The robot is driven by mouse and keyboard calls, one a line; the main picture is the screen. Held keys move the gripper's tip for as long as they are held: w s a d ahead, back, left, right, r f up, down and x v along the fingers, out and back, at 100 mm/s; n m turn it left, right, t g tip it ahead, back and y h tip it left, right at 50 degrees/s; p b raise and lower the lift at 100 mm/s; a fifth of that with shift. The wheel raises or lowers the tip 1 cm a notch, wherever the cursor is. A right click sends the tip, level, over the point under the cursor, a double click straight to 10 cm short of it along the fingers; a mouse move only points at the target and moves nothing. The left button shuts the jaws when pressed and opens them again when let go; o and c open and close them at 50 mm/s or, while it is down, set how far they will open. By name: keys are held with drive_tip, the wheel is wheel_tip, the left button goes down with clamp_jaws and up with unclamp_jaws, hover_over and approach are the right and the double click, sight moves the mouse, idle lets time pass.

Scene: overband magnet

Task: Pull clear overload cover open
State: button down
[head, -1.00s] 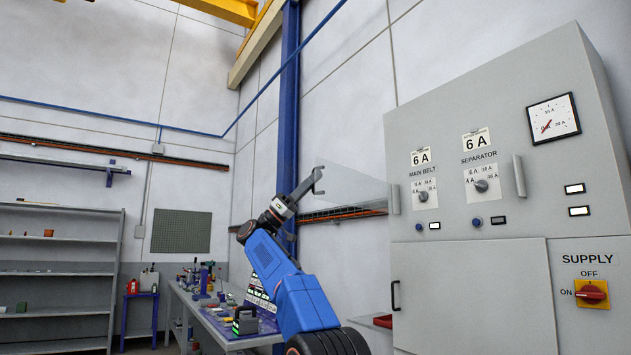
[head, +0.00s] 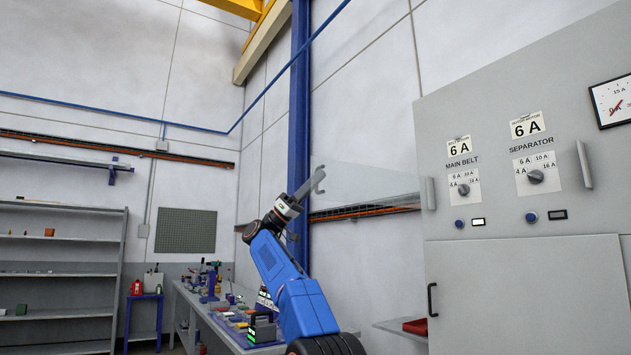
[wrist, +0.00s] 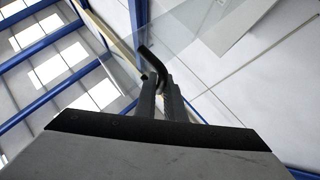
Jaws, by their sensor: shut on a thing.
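The clear cover (head: 375,186) is a see-through panel. It stands swung out to the left of the grey control cabinet (head: 525,275), with its right edge at a grey upright bar (head: 428,193) by the cabinet's left side. My gripper (head: 319,182) is at the cover's far left end, shut on its dark handle. The wrist view shows the fingers (wrist: 162,98) closed at the dark curved handle (wrist: 153,62), with the clear panel (wrist: 180,25) beyond. The main belt dial (head: 463,189) and separator dial (head: 535,177) are uncovered in the head view.
A second grey upright bar (head: 584,165) is right of the separator dial. A blue column (head: 300,110) stands behind my gripper. A workbench (head: 215,322) with tools and a shelf (head: 60,270) are at the left. A red item (head: 416,326) lies low beside the cabinet.

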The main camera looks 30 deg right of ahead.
idle(0.3)
drive_tip(key=c, duration=2.1)
unclamp_jaws()
drive_tip(key=shift+w+f, duration=0.1)
drive_tip(key=v, duration=1.7)
drive_tip(key=shift+a+f, duration=0.1)
drive_tip(key=shift+f, duration=0.05)
